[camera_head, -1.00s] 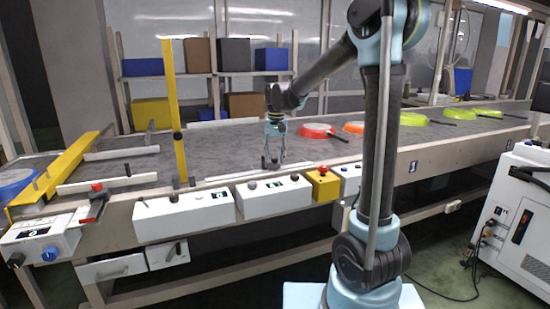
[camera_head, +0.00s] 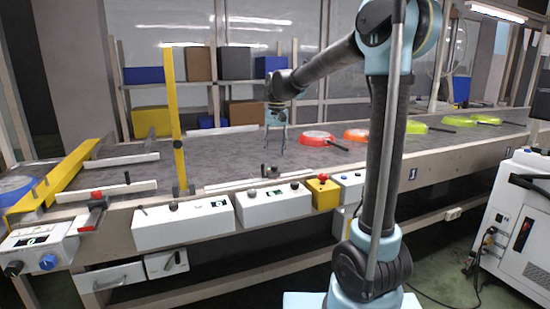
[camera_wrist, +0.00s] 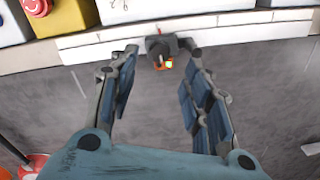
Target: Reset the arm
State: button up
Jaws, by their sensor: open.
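My gripper (camera_head: 276,151) hangs fingers-down above the conveyor, behind its front rail, and is open and empty. In the wrist view my gripper's fingers (camera_wrist: 158,62) are spread apart. A small dark knob-like fitting (camera_head: 270,171) sits on the white front rail, below and in front of the fingers. The same dark fitting (camera_wrist: 168,45) shows between and beyond the fingertips in the wrist view, and the fingers do not appear to touch it. My arm is bent, reaching left and down from its column.
The grey conveyor (camera_head: 230,155) carries a red pan (camera_head: 316,137) just right of my gripper, an orange pan (camera_head: 356,134) and several yellow-green pans farther right. A yellow post (camera_head: 174,110) stands to the left. White control boxes (camera_head: 183,226) and a yellow button box (camera_head: 323,194) line the front.

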jog(key=shift+r, duration=0.55)
